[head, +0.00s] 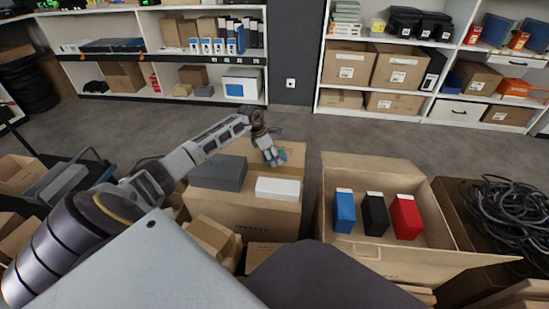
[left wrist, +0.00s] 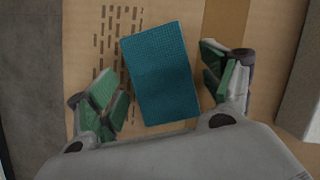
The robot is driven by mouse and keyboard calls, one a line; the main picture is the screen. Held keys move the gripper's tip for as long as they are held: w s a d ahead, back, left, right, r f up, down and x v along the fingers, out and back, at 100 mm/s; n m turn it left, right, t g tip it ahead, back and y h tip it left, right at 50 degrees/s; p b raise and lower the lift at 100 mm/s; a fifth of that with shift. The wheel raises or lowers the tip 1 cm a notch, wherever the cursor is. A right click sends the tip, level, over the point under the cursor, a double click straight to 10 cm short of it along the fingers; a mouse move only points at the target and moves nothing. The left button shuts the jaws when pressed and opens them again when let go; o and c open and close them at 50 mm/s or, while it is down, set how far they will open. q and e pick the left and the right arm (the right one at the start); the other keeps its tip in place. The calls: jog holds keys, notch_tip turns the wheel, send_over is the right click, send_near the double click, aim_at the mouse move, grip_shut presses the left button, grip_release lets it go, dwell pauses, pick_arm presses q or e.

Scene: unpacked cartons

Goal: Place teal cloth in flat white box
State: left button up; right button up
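The teal cloth (left wrist: 160,72) is a flat ribbed rectangle on the cardboard top of a carton in the left wrist view. A small part of it shows beside my left gripper (head: 272,156) in the head view. In the wrist view the fingers of my left gripper (left wrist: 164,86) are spread wide, one on each side of the cloth, with gaps between. The flat white box (head: 278,188) lies on the same carton (head: 245,214), nearer to me than the gripper. My right gripper is not in view.
A dark grey box (head: 218,173) sits left of the white box. An open carton (head: 440,235) at right holds a blue box (head: 344,212), a black box (head: 375,215) and a red box (head: 406,217). Coiled black cable (head: 510,215) lies farther right. Stocked shelves (head: 165,55) stand behind clear floor.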

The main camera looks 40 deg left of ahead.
pick_arm(q)
jog(key=c, duration=0.9)
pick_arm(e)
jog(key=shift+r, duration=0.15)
pick_arm(q)
jog(key=shift+r, duration=0.1)
